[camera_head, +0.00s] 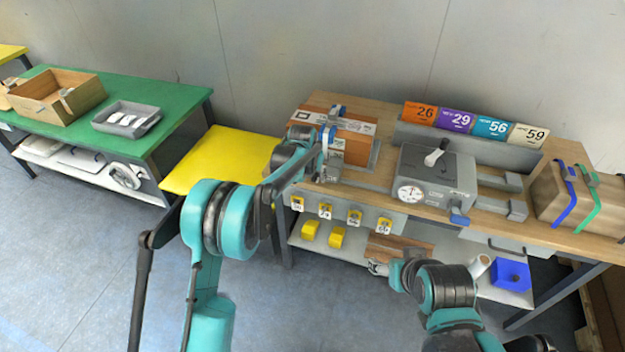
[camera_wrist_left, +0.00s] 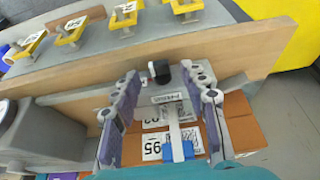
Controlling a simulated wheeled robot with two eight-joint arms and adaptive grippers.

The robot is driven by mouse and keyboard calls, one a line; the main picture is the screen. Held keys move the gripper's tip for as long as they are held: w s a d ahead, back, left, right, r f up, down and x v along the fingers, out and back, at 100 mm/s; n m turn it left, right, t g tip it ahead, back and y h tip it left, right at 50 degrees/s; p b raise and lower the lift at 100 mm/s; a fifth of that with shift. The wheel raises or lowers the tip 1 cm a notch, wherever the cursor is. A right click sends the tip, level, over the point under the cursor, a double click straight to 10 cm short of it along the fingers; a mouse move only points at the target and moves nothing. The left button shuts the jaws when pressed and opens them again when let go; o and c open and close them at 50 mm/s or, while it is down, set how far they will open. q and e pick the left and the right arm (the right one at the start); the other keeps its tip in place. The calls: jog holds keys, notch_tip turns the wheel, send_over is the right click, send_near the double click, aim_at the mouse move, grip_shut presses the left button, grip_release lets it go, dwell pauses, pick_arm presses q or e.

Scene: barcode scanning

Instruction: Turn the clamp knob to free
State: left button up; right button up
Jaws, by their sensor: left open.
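My left gripper (camera_head: 322,168) is over the clamp at the left end of the wooden bench. In the left wrist view, its two fingers (camera_wrist_left: 162,100) are open on either side of the clamp. The clamp has a small black knob (camera_wrist_left: 160,71) at the bench edge and a metal bar with a blue end (camera_wrist_left: 178,151). The knob is between the fingertips, with no clear contact visible. A brown box (camera_head: 354,149) with printed labels lies beneath the clamp. My right gripper (camera_head: 378,268) is low in front of the bench; its jaws are too small to judge.
A grey device with a dial (camera_head: 411,193) stands right of the box. Numbered colored cards (camera_head: 455,118) stand behind it. A strapped wooden box (camera_head: 575,198) is at the right end. Yellow tags (camera_head: 354,218) hang along the front edge. A green table (camera_head: 180,100) stands left.

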pick_arm(q)
jog(key=shift+x, duration=1)
jog(key=shift+r, duration=0.1)
grip_shut()
